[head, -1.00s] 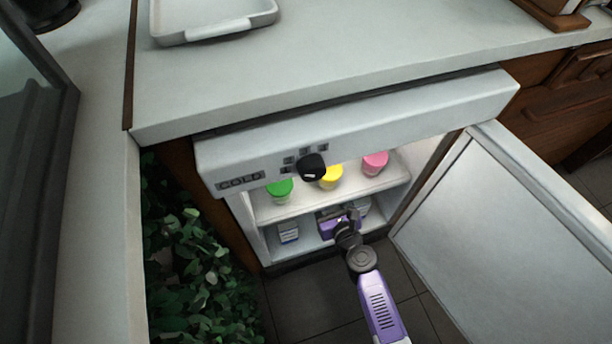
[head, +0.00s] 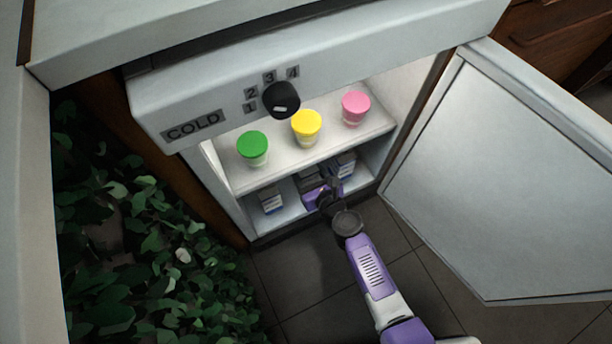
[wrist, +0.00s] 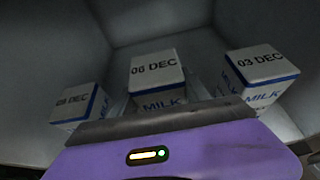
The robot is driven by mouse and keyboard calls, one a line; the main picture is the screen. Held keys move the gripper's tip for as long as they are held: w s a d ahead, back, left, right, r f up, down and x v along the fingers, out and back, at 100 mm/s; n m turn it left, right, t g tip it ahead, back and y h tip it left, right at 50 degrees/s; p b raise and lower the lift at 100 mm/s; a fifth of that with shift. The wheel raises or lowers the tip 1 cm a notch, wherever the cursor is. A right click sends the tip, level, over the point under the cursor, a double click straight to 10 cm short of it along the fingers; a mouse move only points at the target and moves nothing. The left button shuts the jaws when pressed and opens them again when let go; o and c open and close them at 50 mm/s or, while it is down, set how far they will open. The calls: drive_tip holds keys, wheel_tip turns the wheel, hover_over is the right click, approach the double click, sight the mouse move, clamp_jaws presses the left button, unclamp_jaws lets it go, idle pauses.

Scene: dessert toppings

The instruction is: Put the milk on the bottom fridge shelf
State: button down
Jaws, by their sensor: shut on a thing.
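My gripper (head: 316,190) reaches into the lower compartment of the open fridge and is shut on the middle milk carton (wrist: 157,80), marked 06 DEC. This carton (head: 310,178) is partly hidden by my gripper in the head view. It is white with blue edges and stands upright between two similar cartons. The left carton (wrist: 80,104) has a blurred date; the right carton (wrist: 262,75) is marked 03 DEC. The bottom fridge shelf (head: 283,220) is under them. I cannot tell whether the held carton's base touches it.
The upper shelf (head: 285,170) holds cups with green (head: 252,146), yellow (head: 306,124) and pink (head: 355,106) lids, close above my gripper. The fridge door (head: 500,180) stands open at the right. Leafy plants (head: 150,240) fill the left side. The floor in front is clear.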

drive_tip(key=shift+f+b, duration=0.45)
drive_tip(key=shift+f, duration=0.35)
drive_tip(key=shift+f, duration=0.15)
drive_tip(key=shift+f, duration=0.1)
drive_tip(key=c, duration=0.5)
unclamp_jaws()
drive_tip(key=shift+s+d+r, duration=0.1)
drive_tip(key=shift+s+r, duration=0.15)
drive_tip(key=shift+r, duration=0.05)
drive_tip(key=p+v, duration=0.4)
drive_tip(key=v, duration=0.7)
drive_tip(key=shift+s+r+p, duration=0.15)
drive_tip(key=shift+s+p, duration=0.05)
drive_tip(key=shift+p, duration=0.1)
